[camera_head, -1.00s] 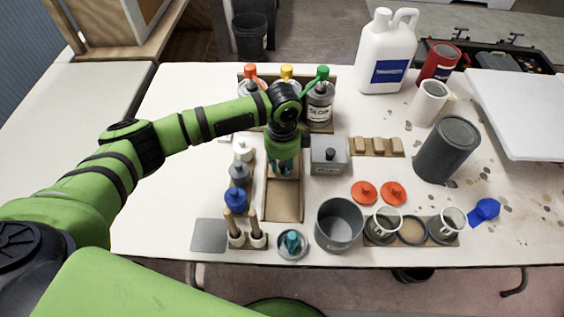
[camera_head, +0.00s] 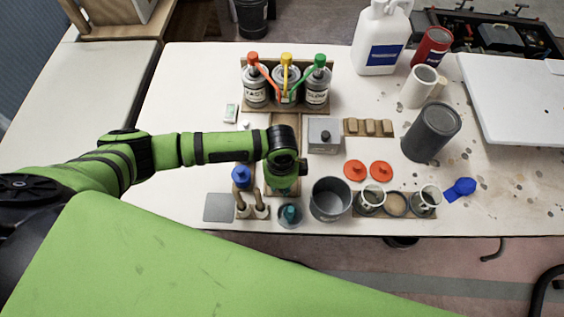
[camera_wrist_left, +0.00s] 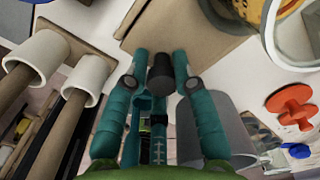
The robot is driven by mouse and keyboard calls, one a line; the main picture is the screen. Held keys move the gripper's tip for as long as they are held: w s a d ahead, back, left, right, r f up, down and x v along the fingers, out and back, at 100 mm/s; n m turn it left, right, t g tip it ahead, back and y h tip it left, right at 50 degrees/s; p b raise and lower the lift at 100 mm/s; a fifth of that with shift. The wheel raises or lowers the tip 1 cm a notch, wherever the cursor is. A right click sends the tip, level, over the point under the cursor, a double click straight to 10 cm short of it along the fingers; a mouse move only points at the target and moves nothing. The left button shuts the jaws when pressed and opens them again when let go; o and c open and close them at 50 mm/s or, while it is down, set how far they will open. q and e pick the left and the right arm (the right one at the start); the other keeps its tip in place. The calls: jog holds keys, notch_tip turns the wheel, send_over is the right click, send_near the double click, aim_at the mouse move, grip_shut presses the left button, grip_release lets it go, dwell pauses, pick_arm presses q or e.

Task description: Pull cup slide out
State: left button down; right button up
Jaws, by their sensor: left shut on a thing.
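My left gripper (camera_head: 284,187) points down over the narrow brown wooden track (camera_head: 285,127), near its front end. In the left wrist view, the teal fingers of the gripper (camera_wrist_left: 161,82) are closed around a dark round knob (camera_wrist_left: 161,70). A flat brown board (camera_wrist_left: 190,28) lies just beyond the knob. In the head view, the arm hides the knob and much of the slide. I cannot tell how the knob joins the board. My right gripper is not in view.
White holders with wooden handles (camera_head: 251,211) stand left of the gripper, near a blue-topped bottle (camera_head: 241,177). A grey pot (camera_head: 330,199) stands close on its right. Bottles with coloured spouts (camera_head: 286,85) stand behind. A grey plate (camera_head: 219,207) lies at front left.

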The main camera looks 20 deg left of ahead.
pick_arm(q)
jog(key=shift+a, duration=0.25)
jog(key=c, duration=1)
grip_release()
jog(key=shift+c, duration=0.2)
jog(key=shift+d+r, duration=0.15)
jog(key=shift+r, duration=0.25)
notch_tip(320, 180, up, 11)
